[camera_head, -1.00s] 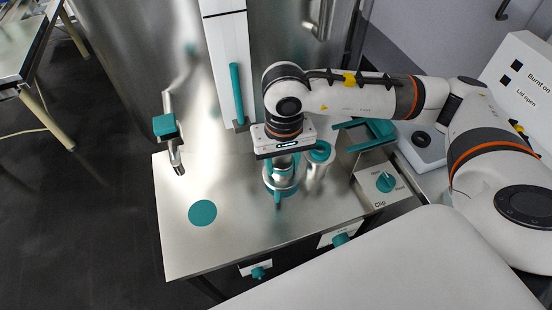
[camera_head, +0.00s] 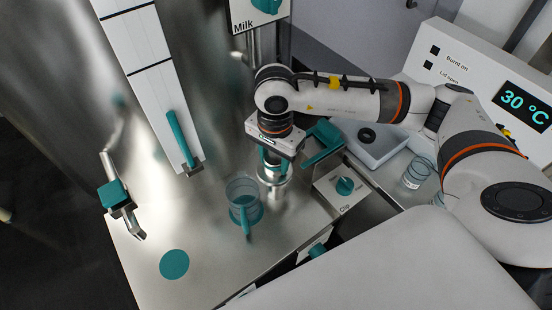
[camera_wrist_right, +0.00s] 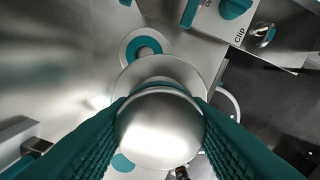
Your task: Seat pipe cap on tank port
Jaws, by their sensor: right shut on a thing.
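My right gripper (camera_head: 270,158) points down over the worktop and is shut on a shiny round steel piece. In the right wrist view this piece (camera_wrist_right: 160,130), which looks like the pipe cap, sits between the teal fingers. A wider pale disc (camera_wrist_right: 128,80) shows just beyond it, and a teal ring with a pale rim (camera_wrist_right: 143,47) lies past that. In the head view a steel cylinder (camera_head: 273,177) stands below the gripper, partly hidden by it. I cannot tell which part is the tank port, or whether the piece touches anything. My left gripper is not in view.
A clear cup with teal parts (camera_head: 243,203) stands left of the cylinder. The Clip box with its teal knob (camera_head: 345,186) and a teal bracket (camera_head: 325,142) are close on the right. A teal-handled tap (camera_head: 115,196) is at left.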

